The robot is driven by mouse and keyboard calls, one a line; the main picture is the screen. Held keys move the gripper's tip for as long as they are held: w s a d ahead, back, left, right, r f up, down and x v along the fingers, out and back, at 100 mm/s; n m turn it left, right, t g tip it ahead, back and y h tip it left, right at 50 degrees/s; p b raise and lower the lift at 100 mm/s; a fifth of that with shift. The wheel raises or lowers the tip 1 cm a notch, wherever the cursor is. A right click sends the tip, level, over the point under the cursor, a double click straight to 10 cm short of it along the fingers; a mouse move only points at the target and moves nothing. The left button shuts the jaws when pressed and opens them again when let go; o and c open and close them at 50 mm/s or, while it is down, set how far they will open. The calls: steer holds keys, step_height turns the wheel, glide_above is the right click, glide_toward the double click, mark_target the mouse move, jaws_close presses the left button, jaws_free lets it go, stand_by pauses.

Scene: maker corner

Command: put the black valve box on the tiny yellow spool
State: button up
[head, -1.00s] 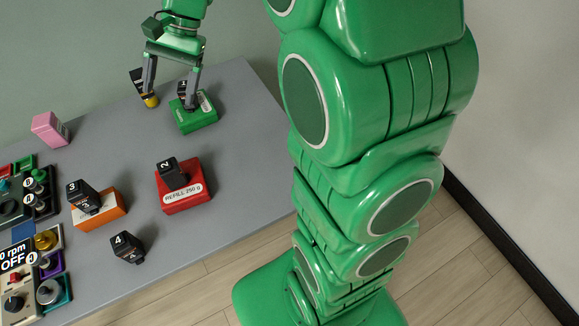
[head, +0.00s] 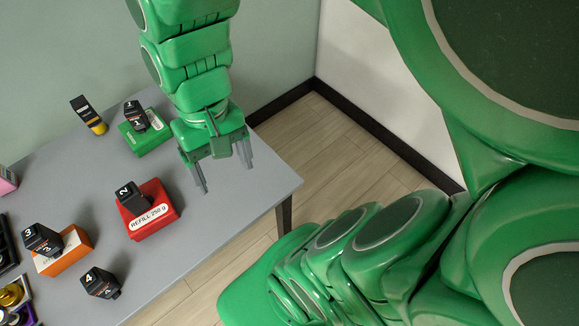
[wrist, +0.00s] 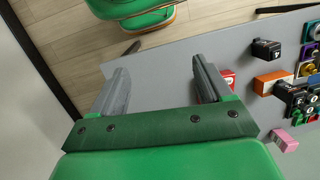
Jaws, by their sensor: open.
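A black box with white lettering (head: 84,107) stands at the back left of the grey table in the head view. Directly beneath it is a small yellow spool (head: 99,128), and the two touch, the box appearing to rest on it. The spool is mostly covered by the box. My gripper (head: 225,177) is open and empty, above the table's right side, well apart from the box and spool. In the wrist view my gripper (wrist: 160,72) shows its two fingers spread with nothing between them. The box and spool are not visible there.
A green box (head: 150,142), a red box (head: 160,222) and an orange box (head: 66,262) each carry a black numbered block. Block 4 (head: 100,284) stands on the grey table (head: 215,235). Controls crowd the left; the table's right part is clear.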

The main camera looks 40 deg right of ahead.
steer(key=shift+n+h, duration=0.4)
steer(key=shift+h, duration=0.1)
steer(key=shift+s+d+f, duration=0.15)
steer(key=shift+s+d, duration=0.55)
steer(key=shift+s, duration=0.25)
steer(key=shift+s+d+f, duration=0.15)
steer(key=shift+s+d, duration=0.5)
steer(key=shift+s, duration=0.3)
